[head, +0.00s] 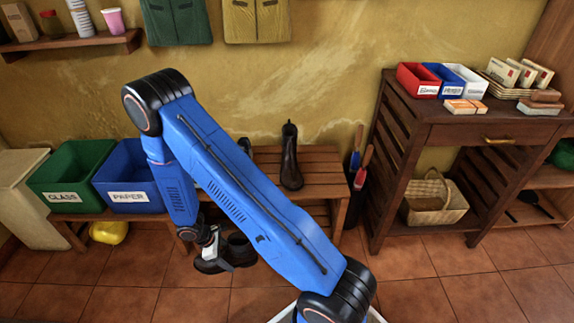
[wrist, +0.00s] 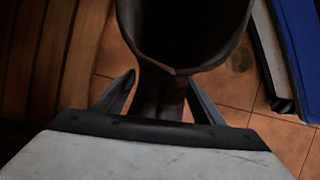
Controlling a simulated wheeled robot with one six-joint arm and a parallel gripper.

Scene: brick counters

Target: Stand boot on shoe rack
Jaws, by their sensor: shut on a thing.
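My gripper (head: 214,246) is low in front of the slatted wooden rack (head: 322,178), partly hidden by my arm. In the wrist view my gripper (wrist: 160,92) is shut on a dark boot (wrist: 183,62), one finger on each side, with the open top of the shaft facing the camera. In the head view dark footwear (head: 240,251) shows around the gripper near the floor; I cannot tell whether the held boot touches the tiles. Another dark boot (head: 290,160) stands upright on the rack. A dark piece behind my arm on the rack is mostly hidden.
Green (head: 70,172) and blue (head: 131,178) bins stand left of my arm, with a yellow object (head: 109,232) below. Red-handled tools (head: 361,168) stand right of the rack, beside a wooden cabinet (head: 462,135). Slats right of the standing boot are bare.

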